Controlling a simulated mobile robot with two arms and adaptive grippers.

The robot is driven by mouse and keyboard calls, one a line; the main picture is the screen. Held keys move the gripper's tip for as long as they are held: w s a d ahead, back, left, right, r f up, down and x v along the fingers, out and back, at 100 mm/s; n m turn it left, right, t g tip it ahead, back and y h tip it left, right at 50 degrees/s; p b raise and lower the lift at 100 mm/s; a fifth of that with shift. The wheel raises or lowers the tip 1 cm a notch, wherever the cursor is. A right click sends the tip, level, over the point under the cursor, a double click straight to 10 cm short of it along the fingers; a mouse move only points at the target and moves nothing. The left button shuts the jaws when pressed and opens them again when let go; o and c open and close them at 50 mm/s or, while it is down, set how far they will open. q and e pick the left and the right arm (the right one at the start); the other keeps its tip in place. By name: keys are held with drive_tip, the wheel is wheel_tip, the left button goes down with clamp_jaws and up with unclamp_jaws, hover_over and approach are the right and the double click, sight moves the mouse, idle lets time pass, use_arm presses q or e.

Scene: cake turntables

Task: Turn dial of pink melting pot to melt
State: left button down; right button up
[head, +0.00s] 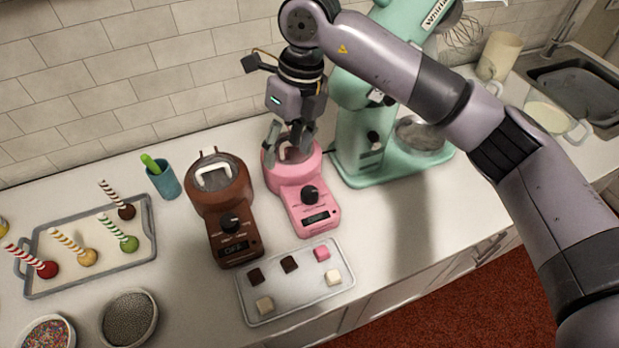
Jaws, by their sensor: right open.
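The pink melting pot (290,182) stands on the white counter between a brown melting pot and a mint mixer. Its black dial (310,195) is on the sloped front panel, above a small dark display (317,218) whose text is too small to read surely. My right gripper (284,158) points down over the round pot opening at the back of the pink pot. Its fingers are apart and hold nothing that I can see; they hide part of the opening. The fingertips are behind the dial and away from it. My left gripper is not in view.
The brown melting pot (224,192) stands close on the left. A tray (262,316) of small cubes lies in front. The mint mixer (362,150) stands at the right. A cake-pop tray (90,283), teal cup (163,183) and bowls are at left.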

sight(310, 192)
drive_tip(key=w+d+h, duration=0.2)
drive_tip(key=d, duration=0.2)
drive_tip(key=shift+m+t, duration=0.4)
wheel_tip(310, 192, down, 15)
drive_tip(key=p, duration=0.5)
drive_tip(key=shift+r+p, duration=0.2)
drive_tip(key=shift+p, duration=0.15)
drive_tip(key=shift+w+f, duration=0.1)
drive_tip(key=shift+f, duration=0.6)
drive_tip(key=shift+c, duration=0.4)
drive_tip(key=c, duration=1.1)
